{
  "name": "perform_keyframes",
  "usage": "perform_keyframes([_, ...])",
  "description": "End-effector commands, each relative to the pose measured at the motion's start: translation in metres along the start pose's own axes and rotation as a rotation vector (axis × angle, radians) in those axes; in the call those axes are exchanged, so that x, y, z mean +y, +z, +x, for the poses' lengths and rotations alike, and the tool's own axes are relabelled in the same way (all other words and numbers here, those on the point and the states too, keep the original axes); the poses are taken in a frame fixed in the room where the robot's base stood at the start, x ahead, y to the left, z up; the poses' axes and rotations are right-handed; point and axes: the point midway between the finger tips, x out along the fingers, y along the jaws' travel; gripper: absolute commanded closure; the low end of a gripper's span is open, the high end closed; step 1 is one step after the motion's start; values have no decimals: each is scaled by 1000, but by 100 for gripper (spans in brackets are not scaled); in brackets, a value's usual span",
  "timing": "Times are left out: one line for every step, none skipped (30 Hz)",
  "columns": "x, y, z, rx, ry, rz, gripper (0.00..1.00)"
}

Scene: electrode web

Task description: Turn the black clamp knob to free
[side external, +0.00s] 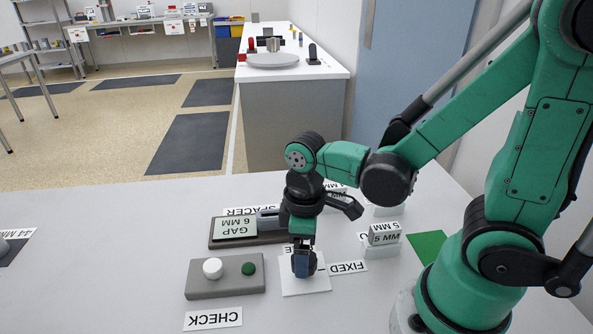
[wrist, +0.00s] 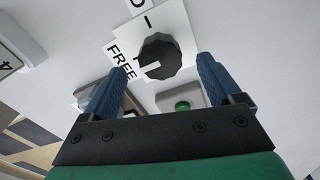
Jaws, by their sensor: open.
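The black clamp knob (wrist: 161,57) has a ridged rim and sits on a white plate (wrist: 185,28), which also shows in the side view (side external: 318,285). A FREE label (wrist: 121,62) lies to the knob's left in the wrist view. My gripper (side external: 304,264) points down over the plate and hides the knob in the side view. Its blue fingers (wrist: 164,65) are apart and empty, one toward each side of the knob. Contact is not visible.
A FIXED label (side external: 348,268) lies right of the plate. A grey box (side external: 225,284) with a white knob (side external: 212,268) and a green button (side external: 249,269) stands close on the left. A GAP 6 MM display (side external: 235,229) and 5 MM blocks (side external: 384,238) are nearby.

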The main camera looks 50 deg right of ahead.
Motion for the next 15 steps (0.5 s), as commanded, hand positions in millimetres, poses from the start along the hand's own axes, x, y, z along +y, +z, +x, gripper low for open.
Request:
perform_keyframes([0, 1, -6, 0, 0, 0, 15])
perform_keyframes([0, 1, -9, 0, 0, 0, 15])
perform_keyframes([0, 1, -13, 0, 0, 0, 15])
perform_keyframes([0, 1, -16, 0, 0, 0, 15])
perform_keyframes([0, 0, -19, 0, 0, 0, 15])
perform_keyframes([0, 0, -23, 0, 0, 0, 15])
perform_keyframes([0, 0, -25, 0, 0, 0, 15])
perform_keyframes([0, 0, -28, 0, 0, -1, 15])
perform_keyframes([0, 0, -30, 0, 0, -1, 15])
perform_keyframes([0, 0, -32, 0, 0, -1, 15])
perform_keyframes([0, 0, -33, 0, 0, -1, 15])
perform_keyframes([0, 1, -35, 0, 0, -1, 15])
perform_keyframes([0, 1, -36, 0, 0, -1, 15])
perform_keyframes([0, 1, -37, 0, 0, -1, 15])
perform_keyframes([0, 1, -37, 0, 0, -1, 15])
